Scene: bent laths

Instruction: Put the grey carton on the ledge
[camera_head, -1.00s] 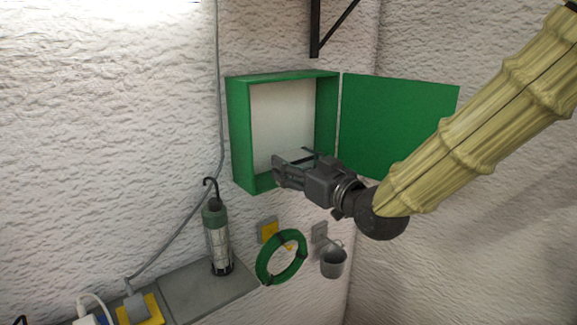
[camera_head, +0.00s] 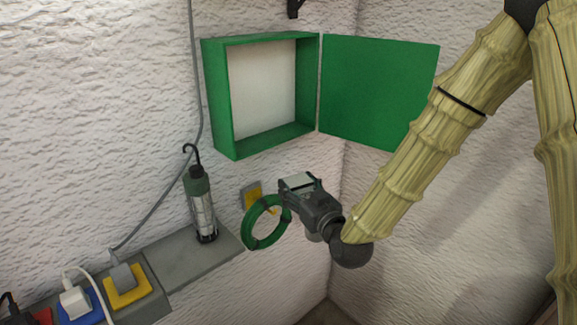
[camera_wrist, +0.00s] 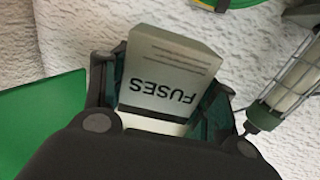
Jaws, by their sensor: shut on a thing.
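The grey carton (camera_wrist: 165,50), printed "FUSES", is between the fingers of my gripper (camera_wrist: 165,85) in the wrist view. In the head view my gripper (camera_head: 292,190) is shut on it, and only a pale face of the carton (camera_head: 298,181) shows. They are in the air below the green cabinet, to the right of the ledge. The grey ledge (camera_head: 190,258) runs along the wall at lower left, with a bare stretch at its right end.
A hooked work lamp (camera_head: 200,205) stands on the ledge. A green coil (camera_head: 262,238) hangs right beside my gripper. The open green cabinet (camera_head: 222,100) is empty, its door (camera_head: 375,90) swung right.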

